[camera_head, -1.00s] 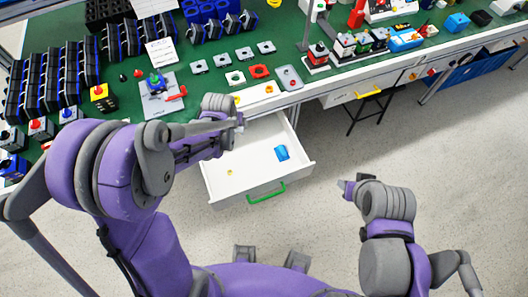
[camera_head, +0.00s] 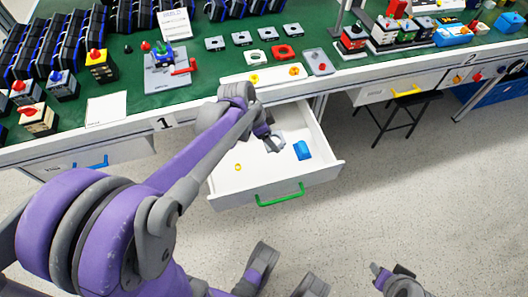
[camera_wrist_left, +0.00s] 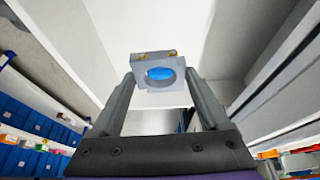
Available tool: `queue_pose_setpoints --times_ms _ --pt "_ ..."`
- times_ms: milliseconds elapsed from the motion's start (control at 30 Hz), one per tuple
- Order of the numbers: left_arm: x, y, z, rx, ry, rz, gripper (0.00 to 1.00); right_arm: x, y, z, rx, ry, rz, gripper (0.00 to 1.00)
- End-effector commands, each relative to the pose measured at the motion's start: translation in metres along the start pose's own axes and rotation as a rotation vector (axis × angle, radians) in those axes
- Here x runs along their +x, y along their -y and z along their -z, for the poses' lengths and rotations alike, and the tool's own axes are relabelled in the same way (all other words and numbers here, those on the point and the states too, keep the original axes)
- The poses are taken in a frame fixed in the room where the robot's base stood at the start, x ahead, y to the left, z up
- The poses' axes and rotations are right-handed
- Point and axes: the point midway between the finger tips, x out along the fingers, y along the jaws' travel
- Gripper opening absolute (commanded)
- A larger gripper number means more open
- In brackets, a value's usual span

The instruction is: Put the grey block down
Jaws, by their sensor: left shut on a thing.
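The grey block (camera_wrist_left: 155,68), square with a round hole, is between the fingertips of my left gripper (camera_wrist_left: 158,80) in the left wrist view. The gripper is shut on it, and blue shows through the hole. In the head view the left gripper (camera_head: 268,139) is over the open white drawer (camera_head: 225,196), and the grey block (camera_head: 276,139) is partly hidden by it. I cannot tell whether the block touches the drawer floor. My right gripper (camera_head: 377,272) is low at the right, over the floor; its jaw opening is unclear.
In the drawer, a blue block (camera_head: 302,150) lies at the right and a small yellow piece (camera_head: 238,167) at the left. The drawer has a green handle (camera_head: 280,195). The green bench (camera_head: 120,83) behind carries several parts. The drawer's front middle is clear.

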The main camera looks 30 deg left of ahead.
Motion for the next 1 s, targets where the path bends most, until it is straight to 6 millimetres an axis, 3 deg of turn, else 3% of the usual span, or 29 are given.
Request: queue_pose_setpoints --times_ms 167,300,800,1000 --pt "0.015 0.002 -0.009 0.036 0.001 -0.015 0.12 0.018 0.000 -0.005 0.000 0.006 0.000 0.45" --pt "0.040 0.002 -0.019 0.038 0.001 -0.016 0.12 0.029 0.000 -0.009 0.000 0.010 0.000 0.45" --pt "0.093 0.002 -0.041 0.037 0.001 -0.014 0.12 0.053 0.000 -0.015 0.000 0.017 0.000 0.45" --pt "0.094 0.001 -0.042 0.036 0.000 -0.014 0.12 0.052 0.000 -0.015 0.000 0.017 0.000 0.45"
